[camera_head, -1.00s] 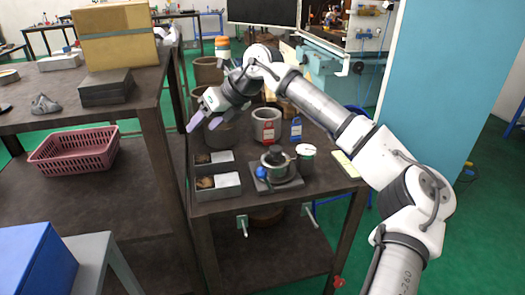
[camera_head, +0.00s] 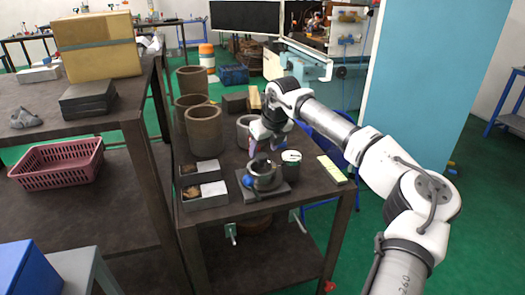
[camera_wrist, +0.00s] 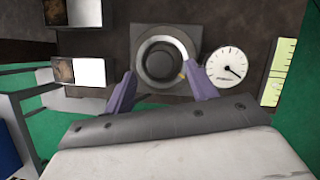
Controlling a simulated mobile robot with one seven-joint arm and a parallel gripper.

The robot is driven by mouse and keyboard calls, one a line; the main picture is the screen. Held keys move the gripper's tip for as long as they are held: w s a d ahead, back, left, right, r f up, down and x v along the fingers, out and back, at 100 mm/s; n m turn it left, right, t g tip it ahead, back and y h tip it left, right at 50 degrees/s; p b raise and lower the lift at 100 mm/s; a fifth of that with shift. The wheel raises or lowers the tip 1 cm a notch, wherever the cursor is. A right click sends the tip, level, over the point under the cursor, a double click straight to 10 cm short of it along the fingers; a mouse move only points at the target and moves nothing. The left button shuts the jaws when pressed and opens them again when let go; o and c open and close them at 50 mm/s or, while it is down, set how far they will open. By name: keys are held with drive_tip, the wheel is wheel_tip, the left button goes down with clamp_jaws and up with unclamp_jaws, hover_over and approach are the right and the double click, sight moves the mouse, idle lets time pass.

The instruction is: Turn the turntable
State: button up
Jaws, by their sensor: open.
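The turntable (camera_head: 264,183) is a round grey chuck on a dark square base plate (camera_head: 262,194), with a blue knob at its left in the head view. In the wrist view the turntable (camera_wrist: 158,60) shows from above as a ring with a dark centre. My gripper (camera_head: 260,150) is over the turntable, pointing down. In the wrist view my gripper (camera_wrist: 158,72) has its two purple fingers apart, one toward each side of the near half of the ring.
A white dial (camera_wrist: 226,67) stands close to the right of the turntable. A pale green ruler-like strip (camera_head: 332,168) lies farther right. Two small open boxes (camera_head: 205,193) are at the left. Brown cylinders (camera_head: 204,130) and a grey pot (camera_head: 243,130) stand behind.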

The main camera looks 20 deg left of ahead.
sight(261, 156)
drive_tip(key=shift+x, duration=1.5)
drive_tip(key=c, duration=1)
